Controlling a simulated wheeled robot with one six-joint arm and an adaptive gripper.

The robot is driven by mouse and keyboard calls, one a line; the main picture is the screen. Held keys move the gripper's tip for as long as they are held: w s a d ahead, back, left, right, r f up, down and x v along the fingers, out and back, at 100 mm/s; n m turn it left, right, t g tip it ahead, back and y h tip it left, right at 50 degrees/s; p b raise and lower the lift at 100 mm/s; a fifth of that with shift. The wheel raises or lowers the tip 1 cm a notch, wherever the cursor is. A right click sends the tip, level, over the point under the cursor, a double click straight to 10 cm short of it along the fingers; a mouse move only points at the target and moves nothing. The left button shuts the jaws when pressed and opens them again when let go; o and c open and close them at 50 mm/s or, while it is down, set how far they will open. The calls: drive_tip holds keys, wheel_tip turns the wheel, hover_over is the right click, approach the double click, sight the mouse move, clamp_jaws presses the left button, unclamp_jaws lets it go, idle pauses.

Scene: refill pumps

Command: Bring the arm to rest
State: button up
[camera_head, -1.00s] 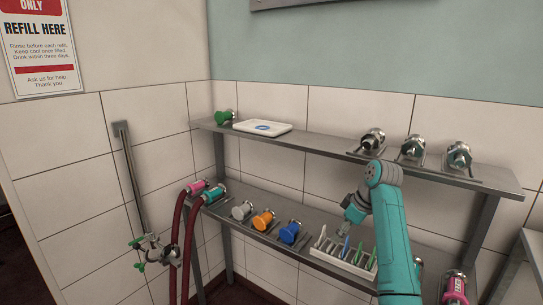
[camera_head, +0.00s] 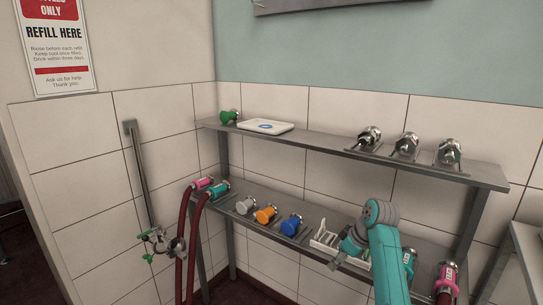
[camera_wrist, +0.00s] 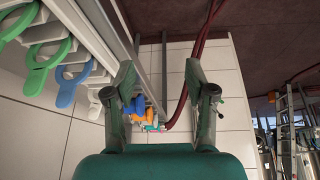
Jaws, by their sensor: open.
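My teal arm (camera_head: 388,265) stands in front of the lower shelf, folded toward the white rack. My gripper (camera_wrist: 160,85) is open and empty in the wrist view, its two dark fingers apart with tiled wall and shelf edge beyond. In the head view my gripper (camera_head: 343,250) is low in front of the white rack (camera_head: 322,240), and its fingertips are hard to make out. The wrist view shows green (camera_wrist: 45,65) and blue (camera_wrist: 72,85) looped tags in the rack, left of the fingers and apart from them.
The lower shelf (camera_head: 262,193) holds grey (camera_head: 245,205), orange (camera_head: 265,214) and blue (camera_head: 291,225) nozzles. The upper shelf (camera_head: 320,143) bears a white tray (camera_head: 265,126) and metal fittings. Red hoses (camera_head: 194,245) hang at left. A pink nozzle (camera_head: 447,278) stands to the right.

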drive_tip(key=s+a+f+m+t, duration=0.1)
drive_tip(key=s+f, duration=0.2)
drive_tip(key=f, duration=0.4)
drive_tip(key=s+f+m+t+h, duration=0.1)
drive_tip(key=s+f, duration=0.3)
drive_tip(key=f, duration=0.2)
drive_tip(key=s+a+f+m, duration=0.1)
drive_tip(key=s+f, duration=0.2)
drive_tip(key=f, duration=0.4)
drive_tip(key=s+f+m+t+h, duration=0.1)
drive_tip(key=s+f+m+t, duration=0.1)
drive_tip(key=s+f, duration=0.5)
drive_tip(key=s+f+m+t, duration=0.1)
drive_tip(key=s+f, duration=0.1)
drive_tip(key=s, duration=0.9)
drive_tip(key=s+r+m+t+h, duration=0.1)
drive_tip(key=s+r+t, duration=0.15)
drive_tip(key=s, duration=0.85)
drive_tip(key=s+r+m+t+h, duration=0.1)
drive_tip(key=s+r, duration=0.2)
drive_tip(key=s, duration=0.8)
drive_tip(key=s+r+m+t, duration=0.1)
drive_tip(key=s+r+t, duration=0.1)
drive_tip(key=s+r, duration=1.1)
wheel_tip(320, 180, up, 4)
drive_tip(key=shift+s+r+m+t, duration=0.1)
drive_tip(key=shift+s+m+t, duration=0.2)
drive_tip(key=shift+s+t, duration=0.1)
